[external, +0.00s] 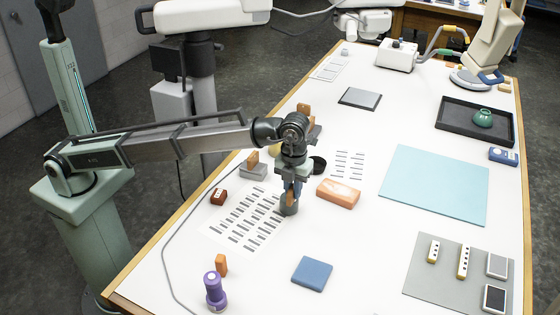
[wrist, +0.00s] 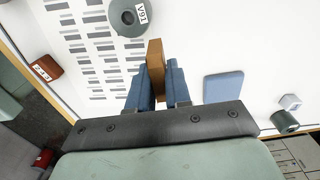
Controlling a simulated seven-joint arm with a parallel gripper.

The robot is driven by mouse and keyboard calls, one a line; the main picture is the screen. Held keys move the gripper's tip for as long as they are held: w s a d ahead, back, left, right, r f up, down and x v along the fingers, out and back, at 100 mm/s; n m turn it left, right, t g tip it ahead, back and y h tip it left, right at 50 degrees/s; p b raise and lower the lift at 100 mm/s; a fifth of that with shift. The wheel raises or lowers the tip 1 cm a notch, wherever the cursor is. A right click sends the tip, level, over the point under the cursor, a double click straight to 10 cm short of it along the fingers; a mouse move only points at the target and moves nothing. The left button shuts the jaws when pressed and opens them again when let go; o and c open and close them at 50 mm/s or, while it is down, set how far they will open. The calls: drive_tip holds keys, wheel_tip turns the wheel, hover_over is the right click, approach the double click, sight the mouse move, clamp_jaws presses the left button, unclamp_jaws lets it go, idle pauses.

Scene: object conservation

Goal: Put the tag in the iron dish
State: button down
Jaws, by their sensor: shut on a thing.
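My gripper (external: 291,196) points down over the middle of the white table, beside the printed sheet. In the wrist view its blue fingers (wrist: 156,84) are shut on a flat orange-brown piece (wrist: 155,58), which I take to be the tag. The piece stands out past the fingertips. A grey round weight labelled V01 (wrist: 128,16) is just beyond it; in the external view a grey cylinder (external: 289,209) is right below the fingers. A small black round dish (external: 318,164), perhaps the iron dish, is behind the gripper, partly hidden by it.
An orange block (external: 338,194) lies right of my gripper and a blue pad (external: 312,273) lies in front. A red-brown block (external: 218,197) is to the left. A purple object (external: 214,290) and another orange piece (external: 221,264) stand at the front left. The light-blue mat (external: 435,184) is bare.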

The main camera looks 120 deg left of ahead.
drive_tip(key=s+a+r+n, duration=0.1)
drive_tip(key=s+a+r, duration=0.1)
drive_tip(key=a, duration=1.2)
drive_tip(key=s+a+r+n, duration=0.1)
drive_tip(key=s+a, duration=0.1)
drive_tip(key=a, duration=1.1)
drive_tip(key=shift+w+f+m, duration=0.2)
drive_tip(key=shift+f+m, duration=0.3)
drive_tip(key=shift+f, duration=2)
drive_tip(key=shift+w+f+m, duration=0.15)
drive_tip(key=shift+f+m, duration=0.35)
drive_tip(key=shift+f, duration=1.95)
drive_tip(key=shift+f, duration=0.35)
drive_tip(key=c, duration=1.1)
unclamp_jaws()
drive_tip(key=shift+o, duration=0.2)
wheel_tip(320, 180, up, 13)
drive_tip(key=shift+f, duration=0.15)
